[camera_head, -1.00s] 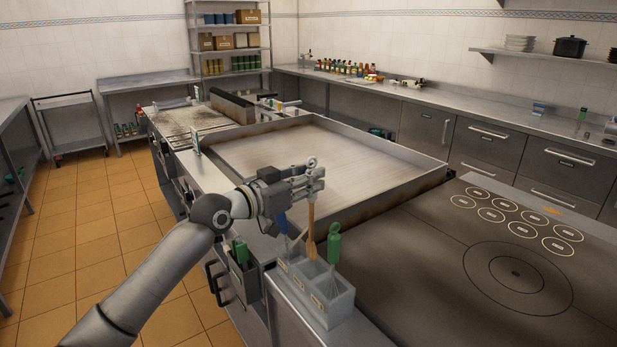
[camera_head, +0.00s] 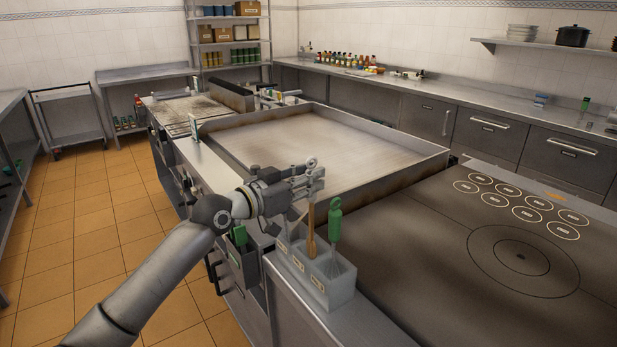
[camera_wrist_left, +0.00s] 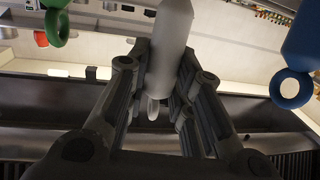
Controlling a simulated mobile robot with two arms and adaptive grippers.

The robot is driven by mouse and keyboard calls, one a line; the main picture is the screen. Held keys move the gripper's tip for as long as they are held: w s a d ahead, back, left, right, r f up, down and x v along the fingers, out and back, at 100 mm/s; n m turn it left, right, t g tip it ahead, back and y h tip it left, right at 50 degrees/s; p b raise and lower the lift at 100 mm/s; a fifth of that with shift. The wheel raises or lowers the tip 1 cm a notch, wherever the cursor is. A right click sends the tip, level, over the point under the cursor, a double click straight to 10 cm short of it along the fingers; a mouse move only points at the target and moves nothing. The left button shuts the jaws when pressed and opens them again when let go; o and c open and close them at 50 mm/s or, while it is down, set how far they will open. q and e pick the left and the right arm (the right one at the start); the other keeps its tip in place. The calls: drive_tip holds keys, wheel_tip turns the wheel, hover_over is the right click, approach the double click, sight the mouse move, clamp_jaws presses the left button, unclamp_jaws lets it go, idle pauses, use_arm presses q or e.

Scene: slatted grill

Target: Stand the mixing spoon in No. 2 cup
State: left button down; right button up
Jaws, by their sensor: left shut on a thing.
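My left gripper (camera_head: 314,180) is shut on the mixing spoon's grey handle (camera_wrist_left: 172,45), above the utensil holder. The handle's ring end (camera_head: 311,162) pokes up past the fingers. Below the fingers a brown wooden part (camera_head: 311,232), apparently the same spoon, runs down roughly upright at the middle cup (camera_head: 300,266) of the grey three-cup holder. Its lower end is hidden by the cup wall. The cup labels are too small to read. A green-handled tool (camera_head: 335,220) stands in the near cup; its handle also shows in the wrist view (camera_wrist_left: 57,22). My right gripper is out of view.
A blue handle with a ring (camera_wrist_left: 298,60) is close beside my fingers in the wrist view. A side bin (camera_head: 244,266) with a green-topped item hangs left of the holder. The griddle (camera_head: 310,148) lies behind, the flat cooktop (camera_head: 420,270) to the right.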

sight(308, 203)
use_arm(q)
drive_tip(key=shift+f+b, duration=2.05)
drive_tip(key=shift+f, duration=0.5)
drive_tip(key=shift+f+b, duration=0.6)
drive_tip(key=shift+f, duration=0.05)
drive_tip(key=c, duration=1.2)
unclamp_jaws()
drive_tip(key=v, duration=1.2)
